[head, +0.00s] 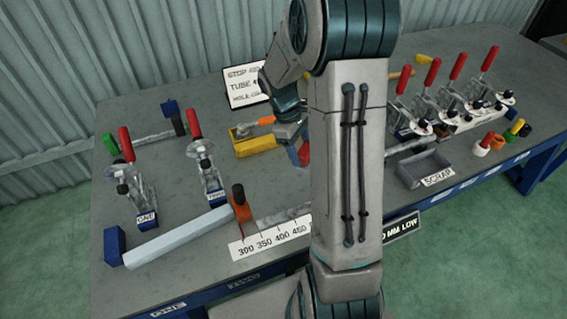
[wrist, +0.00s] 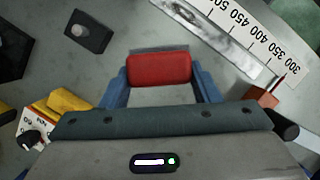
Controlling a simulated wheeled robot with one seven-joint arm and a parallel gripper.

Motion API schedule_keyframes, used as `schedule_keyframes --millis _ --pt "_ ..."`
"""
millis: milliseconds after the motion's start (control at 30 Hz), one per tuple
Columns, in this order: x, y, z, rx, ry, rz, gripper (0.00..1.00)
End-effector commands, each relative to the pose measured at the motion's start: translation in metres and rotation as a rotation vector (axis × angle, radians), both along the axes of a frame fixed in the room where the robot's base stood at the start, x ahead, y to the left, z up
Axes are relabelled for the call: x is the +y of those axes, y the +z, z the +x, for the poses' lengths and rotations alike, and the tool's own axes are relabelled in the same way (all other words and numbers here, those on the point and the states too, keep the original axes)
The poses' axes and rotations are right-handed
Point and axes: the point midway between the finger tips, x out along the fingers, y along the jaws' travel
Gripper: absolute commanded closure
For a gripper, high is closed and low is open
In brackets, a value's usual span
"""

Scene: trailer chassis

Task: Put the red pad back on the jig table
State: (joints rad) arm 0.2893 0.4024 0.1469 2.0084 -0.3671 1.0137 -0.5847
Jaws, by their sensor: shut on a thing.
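The red pad (wrist: 160,68) is a small rounded block between the blue fingers of my gripper (wrist: 160,80) in the wrist view. The gripper is shut on it, one finger at each end. In the head view a bit of the red pad (head: 304,154) shows left of my arm, which hides most of the gripper. The grey jig table (head: 165,185) lies below; I cannot tell the gap between pad and table.
A scale strip (head: 270,237) and orange block (head: 241,208) lie in front. A yellow block (head: 256,145) is left of the gripper. Red-handled clamps (head: 205,165) stand left, others right near the scrap tray (head: 422,165). A dark block (wrist: 88,31) lies on the table.

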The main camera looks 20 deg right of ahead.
Motion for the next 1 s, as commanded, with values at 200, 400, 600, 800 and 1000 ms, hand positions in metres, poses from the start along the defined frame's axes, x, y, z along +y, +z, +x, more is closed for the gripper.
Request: schedule_keyframes --millis 200,400,600,800,1000 --pt "-0.017 0.010 -0.008 0.017 0.107 -0.012 0.73" --pt "-0.007 -0.007 0.019 0.019 0.112 -0.011 0.73" --pt "0.005 -0.028 0.052 0.019 0.110 -0.011 0.73" --pt "0.017 -0.047 0.081 0.018 0.108 -0.011 0.73" --pt "0.022 -0.056 0.095 0.016 0.106 -0.012 0.73"
